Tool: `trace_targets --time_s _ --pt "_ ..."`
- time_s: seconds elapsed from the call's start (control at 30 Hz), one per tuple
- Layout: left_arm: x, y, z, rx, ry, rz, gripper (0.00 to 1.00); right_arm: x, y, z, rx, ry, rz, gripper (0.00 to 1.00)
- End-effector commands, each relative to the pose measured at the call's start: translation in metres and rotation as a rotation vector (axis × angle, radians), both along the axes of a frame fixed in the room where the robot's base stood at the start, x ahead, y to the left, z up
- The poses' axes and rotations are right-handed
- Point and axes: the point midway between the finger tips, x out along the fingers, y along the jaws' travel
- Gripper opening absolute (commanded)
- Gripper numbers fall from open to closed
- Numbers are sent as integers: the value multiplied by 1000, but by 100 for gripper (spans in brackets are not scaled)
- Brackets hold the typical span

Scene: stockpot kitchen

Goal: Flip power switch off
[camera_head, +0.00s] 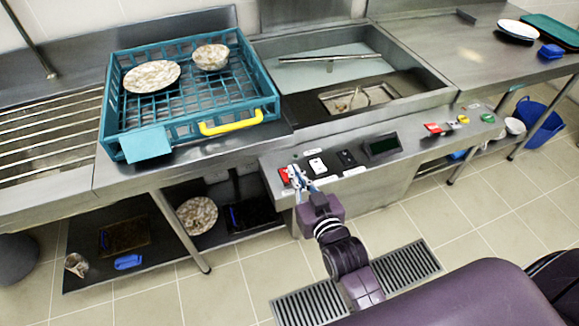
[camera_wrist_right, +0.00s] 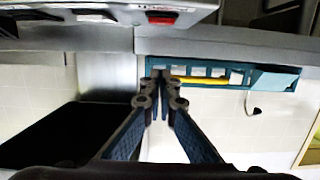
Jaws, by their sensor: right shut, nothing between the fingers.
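The sloped metal control panel (camera_head: 400,150) runs along the front of the sink counter. At its left end is a red switch (camera_head: 284,175), followed by a white switch (camera_head: 317,165) and a black switch (camera_head: 347,158). The labels are too small to read, and whether each switch is on or off cannot be told. My right gripper (camera_head: 296,172) is shut and empty, beside the red switch and partly in front of it. In the right wrist view the closed fingertips (camera_wrist_right: 161,76) appear below the red switch (camera_wrist_right: 162,18); contact is not clear. My left gripper is out of view.
A teal dish rack (camera_head: 190,135) with a yellow handle holds a plate and bowl on the counter, left of the panel. A dark display (camera_head: 382,146) and red, yellow and green buttons sit farther right. Tiled floor and a drain grate (camera_head: 405,265) lie below.

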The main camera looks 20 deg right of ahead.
Motion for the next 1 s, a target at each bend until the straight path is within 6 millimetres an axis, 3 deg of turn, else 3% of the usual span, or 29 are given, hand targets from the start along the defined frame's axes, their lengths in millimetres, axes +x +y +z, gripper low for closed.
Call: trace_targets --time_s 0.1,0.3,0.9,1.0 --pt "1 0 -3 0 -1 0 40 -19 0 6 -1 2 1 0" --pt "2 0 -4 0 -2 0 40 -34 -1 13 -1 1 1 0" --pt "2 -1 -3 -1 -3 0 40 -37 -1 14 0 1 1 0" --pt "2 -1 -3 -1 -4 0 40 -37 1 4 -1 18 5 0"
